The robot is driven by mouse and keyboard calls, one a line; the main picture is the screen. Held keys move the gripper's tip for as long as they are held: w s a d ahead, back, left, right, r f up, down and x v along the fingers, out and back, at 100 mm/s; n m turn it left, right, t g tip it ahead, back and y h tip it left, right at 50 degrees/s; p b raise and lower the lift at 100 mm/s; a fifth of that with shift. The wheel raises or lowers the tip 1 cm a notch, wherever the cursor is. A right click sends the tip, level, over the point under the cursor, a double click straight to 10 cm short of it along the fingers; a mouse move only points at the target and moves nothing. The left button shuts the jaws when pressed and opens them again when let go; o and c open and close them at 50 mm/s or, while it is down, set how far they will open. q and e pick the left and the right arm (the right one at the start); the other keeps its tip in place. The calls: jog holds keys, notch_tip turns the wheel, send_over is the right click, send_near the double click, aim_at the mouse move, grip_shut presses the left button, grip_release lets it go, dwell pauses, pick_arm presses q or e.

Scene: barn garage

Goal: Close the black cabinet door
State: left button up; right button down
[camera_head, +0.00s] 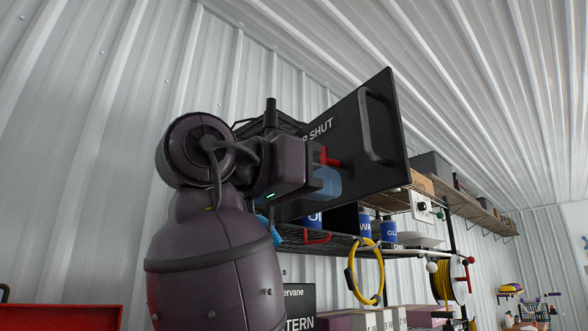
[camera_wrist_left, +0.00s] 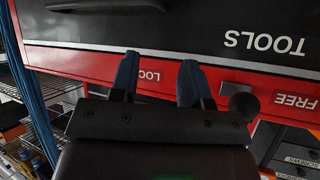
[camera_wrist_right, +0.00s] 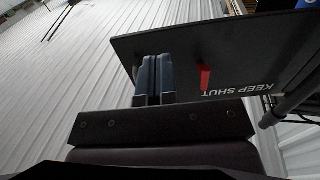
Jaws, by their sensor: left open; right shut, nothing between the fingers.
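The black cabinet door (camera_head: 365,150) stands swung open at the upper middle of the head view, with a black bar handle and lettering ending in "SHUT". In the right wrist view the door (camera_wrist_right: 245,50) reads "KEEP SHUT" and carries a red tab (camera_wrist_right: 204,78). My right gripper (camera_head: 327,183) is in front of the lettered face. Its fingers (camera_wrist_right: 153,77) are shut and empty, close to the door; I cannot tell whether they touch it. The cabinet body is mostly hidden behind my right arm. My left gripper (camera_wrist_left: 157,80) is open and empty, before a red and black panel.
The red and black panel (camera_wrist_left: 90,62) reads "TOOLS". Below the door, a wire shelf (camera_head: 345,243) holds blue-labelled cans (camera_head: 390,232); a yellow cable coil (camera_head: 365,272) hangs there. A corrugated wall (camera_head: 75,150) is behind. A red box edge (camera_head: 65,317) shows lower left.

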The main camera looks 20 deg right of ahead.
aim_at(367, 194)
jog(key=x, duration=0.4)
jog(key=shift+p, duration=0.4)
jog(key=shift+w+d, duration=0.15)
jog(key=shift+d, duration=0.6)
